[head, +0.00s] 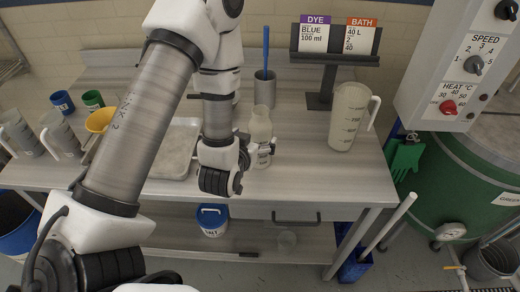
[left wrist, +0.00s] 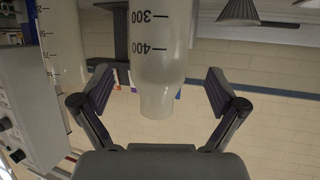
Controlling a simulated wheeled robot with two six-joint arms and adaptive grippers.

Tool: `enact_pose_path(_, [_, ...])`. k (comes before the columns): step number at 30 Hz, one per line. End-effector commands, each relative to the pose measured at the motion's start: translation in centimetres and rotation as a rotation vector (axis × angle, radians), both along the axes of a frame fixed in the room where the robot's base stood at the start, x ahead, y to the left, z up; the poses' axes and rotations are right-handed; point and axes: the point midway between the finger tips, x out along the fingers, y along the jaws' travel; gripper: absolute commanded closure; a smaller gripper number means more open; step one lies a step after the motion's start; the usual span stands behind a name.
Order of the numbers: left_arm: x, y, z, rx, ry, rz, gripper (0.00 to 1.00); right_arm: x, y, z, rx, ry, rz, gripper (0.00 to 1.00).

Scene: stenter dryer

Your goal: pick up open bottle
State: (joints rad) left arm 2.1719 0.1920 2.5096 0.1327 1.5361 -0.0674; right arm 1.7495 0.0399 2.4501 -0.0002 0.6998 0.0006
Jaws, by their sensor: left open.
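The open bottle (head: 261,125) is translucent white with no cap visible, and stands upright on the grey bench. Its lower part is partly hidden by my left gripper (head: 252,160), which is beside it on the near side. In the left wrist view the bottle (left wrist: 160,60) shows inverted, neck down, with 300 and 400 marks. There my left gripper (left wrist: 159,88) has its two fingers spread, one on each side of the bottle, with gaps on both sides. Whether the bottle is fully between the fingertips in depth I cannot tell. My right gripper is not in view.
A grey cup with a blue rod (head: 265,88) stands behind the bottle. A large measuring jug (head: 348,115) stands to the right, below a DYE/BATH sign stand (head: 335,45). A shallow tray (head: 172,165) and several cups and jugs lie left. The bench front right is clear.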

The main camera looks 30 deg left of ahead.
Motion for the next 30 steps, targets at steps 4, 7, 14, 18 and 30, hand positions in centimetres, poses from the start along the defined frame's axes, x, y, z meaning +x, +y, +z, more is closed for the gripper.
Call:
enact_pose_path(4, [1.1,0.4,-0.6,-0.001,0.000,-0.001,0.04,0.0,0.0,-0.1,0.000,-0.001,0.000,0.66])
enact_pose_path(7, [2.6,0.9,-1.2,0.000,0.002,0.001,0.04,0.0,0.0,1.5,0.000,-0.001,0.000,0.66])
enact_pose_path(14, [4.6,1.4,-2.5,-0.001,0.002,-0.002,0.04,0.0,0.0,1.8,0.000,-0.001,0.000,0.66])
enact_pose_path(18, [4.5,1.4,-2.6,0.000,0.002,-0.002,0.07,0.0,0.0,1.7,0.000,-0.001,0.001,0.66])
enact_pose_path(30, [4.5,1.3,-2.5,0.000,0.001,-0.002,0.84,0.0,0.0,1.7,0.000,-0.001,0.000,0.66])
